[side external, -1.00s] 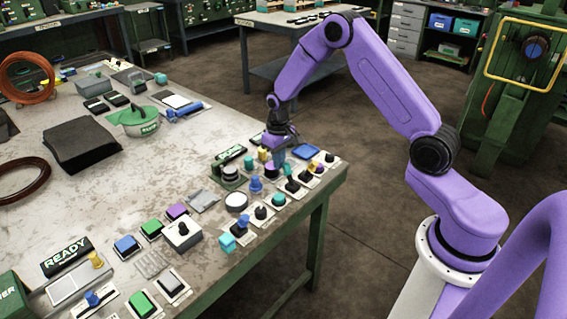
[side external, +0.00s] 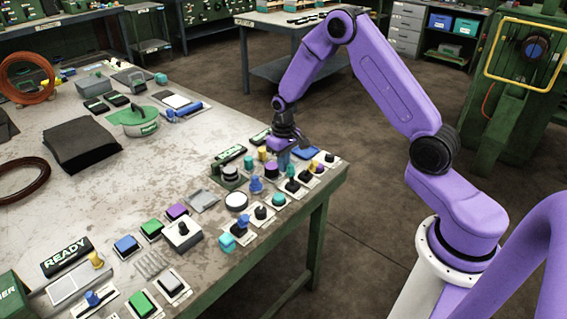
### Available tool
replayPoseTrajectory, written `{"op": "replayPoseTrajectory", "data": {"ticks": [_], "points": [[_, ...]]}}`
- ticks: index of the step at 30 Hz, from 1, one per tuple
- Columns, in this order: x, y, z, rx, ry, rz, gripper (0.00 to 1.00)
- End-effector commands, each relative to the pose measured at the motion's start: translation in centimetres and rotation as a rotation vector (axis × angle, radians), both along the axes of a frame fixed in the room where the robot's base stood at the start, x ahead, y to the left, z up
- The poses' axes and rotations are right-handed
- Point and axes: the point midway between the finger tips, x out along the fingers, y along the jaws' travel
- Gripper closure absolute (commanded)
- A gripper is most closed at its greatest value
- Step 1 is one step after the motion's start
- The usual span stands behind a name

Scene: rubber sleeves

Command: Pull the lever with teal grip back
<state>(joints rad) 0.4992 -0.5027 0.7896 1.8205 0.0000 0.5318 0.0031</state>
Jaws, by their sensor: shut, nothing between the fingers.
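Several small teal parts stand among the controls at the table's right corner. One is an upright teal piece (side external: 248,162), one a round teal knob (side external: 278,200), one a teal block (side external: 227,243) near the front edge. A small teal grip (side external: 291,170) shows just right of and below my gripper's fingertips. I cannot tell for certain which of these is the lever. My gripper (side external: 284,161) points down over this cluster, shut and empty. Whether it touches any control is too small to tell.
Black-knobbed controls (side external: 260,212), a blue-handled part (side external: 256,185) and a round white button (side external: 236,201) crowd around my gripper. A blue pad (side external: 306,153) lies behind it. The table's right edge is close. The table's middle (side external: 150,185) is mostly bare.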

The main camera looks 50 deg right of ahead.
Motion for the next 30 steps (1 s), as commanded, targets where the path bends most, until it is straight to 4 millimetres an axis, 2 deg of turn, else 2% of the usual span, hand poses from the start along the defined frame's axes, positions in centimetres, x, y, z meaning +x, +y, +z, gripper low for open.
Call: {"op": "replayPoseTrajectory", "data": {"ticks": [11, 30], "points": [[-0.1, 0.0, 0.0, 0.0, 0.0, 0.0, 1.0], [-1.5, 0.0, 0.0, 0.0, 0.0, 0.0, 1.0]]}}
